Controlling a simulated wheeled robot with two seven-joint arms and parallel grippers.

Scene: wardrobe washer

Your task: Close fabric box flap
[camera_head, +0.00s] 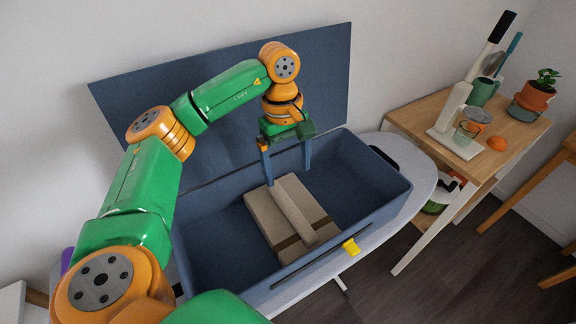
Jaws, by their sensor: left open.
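The blue fabric box (365,183) stands open on a light oval surface. Its flap (325,75) stands up along the back side, leaning toward the wall. Inside the box lies a beige folded item (289,215) with a dark band. My left gripper (288,180) is open, pointing down over the back part of the box, in front of the raised flap. Its fingers are apart and nothing is between them that I can make out. My left arm covers the left part of the flap and box. My right gripper is not in view.
The light oval board (424,185) carries the box. At right, a wooden table (518,137) holds a potted plant (540,90), an orange fruit (497,143) and a green cup (482,91). The wall is close behind the flap.

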